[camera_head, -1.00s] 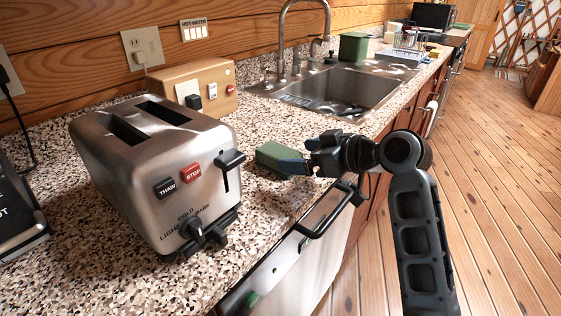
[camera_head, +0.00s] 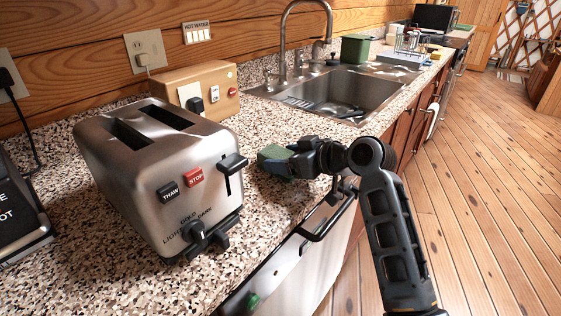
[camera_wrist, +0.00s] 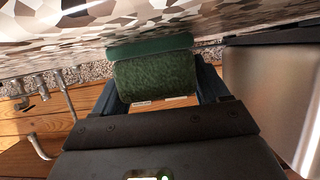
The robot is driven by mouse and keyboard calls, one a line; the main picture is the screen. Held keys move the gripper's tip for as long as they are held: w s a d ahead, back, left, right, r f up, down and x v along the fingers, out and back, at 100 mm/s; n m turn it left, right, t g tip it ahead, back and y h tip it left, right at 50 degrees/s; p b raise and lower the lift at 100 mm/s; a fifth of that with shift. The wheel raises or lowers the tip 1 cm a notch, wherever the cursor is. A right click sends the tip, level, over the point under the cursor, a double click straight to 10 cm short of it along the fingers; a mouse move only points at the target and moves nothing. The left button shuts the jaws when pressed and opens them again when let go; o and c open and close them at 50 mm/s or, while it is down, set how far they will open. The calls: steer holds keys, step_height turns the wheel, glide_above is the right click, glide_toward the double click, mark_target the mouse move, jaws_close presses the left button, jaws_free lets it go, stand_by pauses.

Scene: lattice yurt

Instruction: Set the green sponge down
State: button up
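The green sponge (camera_head: 274,158) is a small block with a darker green layer along one side. In the head view it is at the counter's front part, just right of the toaster. My gripper (camera_head: 290,163) reaches it from the right. In the wrist view the sponge (camera_wrist: 155,76) sits between the two blue fingers of my gripper (camera_wrist: 160,88), which look shut on its sides. The speckled counter (camera_head: 262,200) is close to the sponge's dark layer. I cannot tell whether they touch.
A steel toaster (camera_head: 160,170) stands left of the sponge. A wooden switch box (camera_head: 215,95) is behind, and a sink (camera_head: 345,98) with a tap lies farther along. A dark handle (camera_head: 325,225) juts from the appliance front below. Some counter between toaster and sink is clear.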

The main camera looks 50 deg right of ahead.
steer(key=c, duration=0.7)
